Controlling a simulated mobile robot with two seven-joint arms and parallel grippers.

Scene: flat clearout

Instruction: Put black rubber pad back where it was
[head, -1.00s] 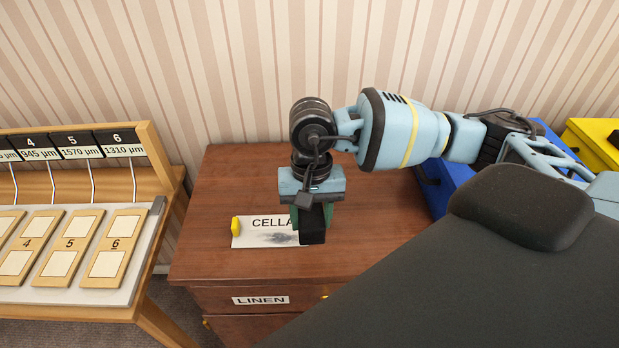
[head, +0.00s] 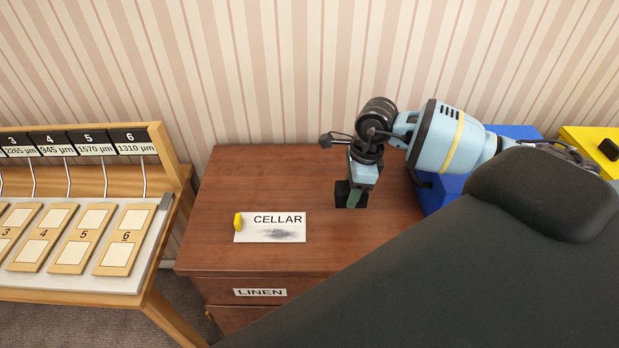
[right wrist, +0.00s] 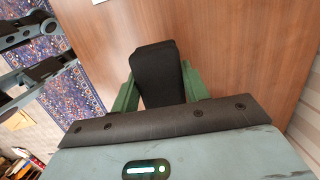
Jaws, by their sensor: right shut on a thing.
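My right gripper (head: 357,196) is shut on the black rubber pad (head: 342,194) at the back right of the brown chest top (head: 290,185). In the right wrist view the pad (right wrist: 157,72) is a dark block between the green fingers, with the brown wood beyond it. I cannot tell whether the pad touches the wood. A white CELLAR card (head: 262,236) with a dark smudge lies on the chest top, left of the gripper. My left gripper is not in view.
A yellow piece (head: 238,222) sits at the card's left end. A drawer front bears a LINEN label (head: 260,292). Blue (head: 440,192) and yellow (head: 590,145) boxes stand right. A wooden rack (head: 160,200) with numbered tags stands left. The chest's back left is clear.

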